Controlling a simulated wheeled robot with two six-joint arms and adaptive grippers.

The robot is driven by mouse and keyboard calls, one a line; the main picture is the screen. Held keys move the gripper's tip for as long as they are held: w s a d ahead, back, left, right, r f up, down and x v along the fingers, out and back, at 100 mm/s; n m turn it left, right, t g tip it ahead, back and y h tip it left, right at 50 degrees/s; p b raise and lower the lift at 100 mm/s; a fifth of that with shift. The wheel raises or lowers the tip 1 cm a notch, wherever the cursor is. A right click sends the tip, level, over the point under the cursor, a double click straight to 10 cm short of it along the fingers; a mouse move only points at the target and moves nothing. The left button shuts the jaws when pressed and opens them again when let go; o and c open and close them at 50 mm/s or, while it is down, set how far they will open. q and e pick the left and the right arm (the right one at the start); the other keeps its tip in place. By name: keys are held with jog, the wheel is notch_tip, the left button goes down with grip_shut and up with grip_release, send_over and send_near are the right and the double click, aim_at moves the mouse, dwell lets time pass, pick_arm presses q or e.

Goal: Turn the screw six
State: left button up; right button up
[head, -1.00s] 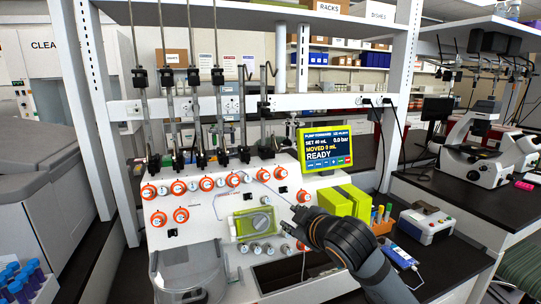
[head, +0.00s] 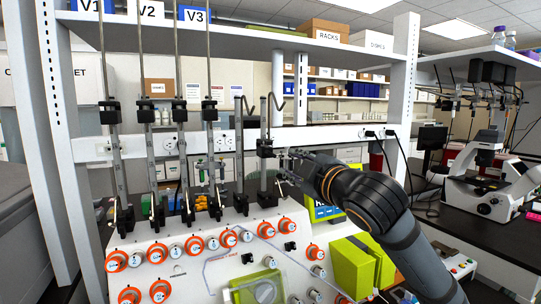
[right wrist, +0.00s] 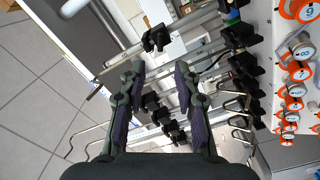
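The numbered knobs in orange rings (head: 157,252) stand in rows on the white machine panel; in the head view their numbers are too small to read. In the right wrist view the nearest knob (right wrist: 310,14) reads as 6 or 9, and the one below it (right wrist: 303,52) seems to read 8. I cannot tell which one is screw six. My right gripper (head: 283,165) is raised above the panel's back edge, beside an upright rod with a black clamp (head: 265,148). In the right wrist view it (right wrist: 158,75) is open and empty, with the knobs off to its right. My left gripper is not in view.
Several upright metal rods with black clamps (head: 110,112) rise behind the panel, close to my right gripper. A white shelf (head: 250,38) spans above.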

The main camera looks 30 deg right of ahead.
aim_at(272, 155)
jog(key=w+p, duration=0.1)
jog(key=w, duration=0.2)
jog(key=w+p, duration=0.2)
jog(key=w, duration=0.1)
jog(key=w+p, duration=0.2)
jog(key=w, duration=0.1)
jog(key=shift+w+d+r, duration=0.1)
jog(key=shift+w+d, duration=0.05)
jog(key=shift+d, duration=0.1)
jog(key=shift+w, duration=0.45)
jog(key=c, duration=0.3)
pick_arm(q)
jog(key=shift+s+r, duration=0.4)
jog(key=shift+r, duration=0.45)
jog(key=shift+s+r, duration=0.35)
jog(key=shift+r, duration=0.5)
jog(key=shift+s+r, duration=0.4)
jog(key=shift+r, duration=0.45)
pick_arm(e)
grip_shut()
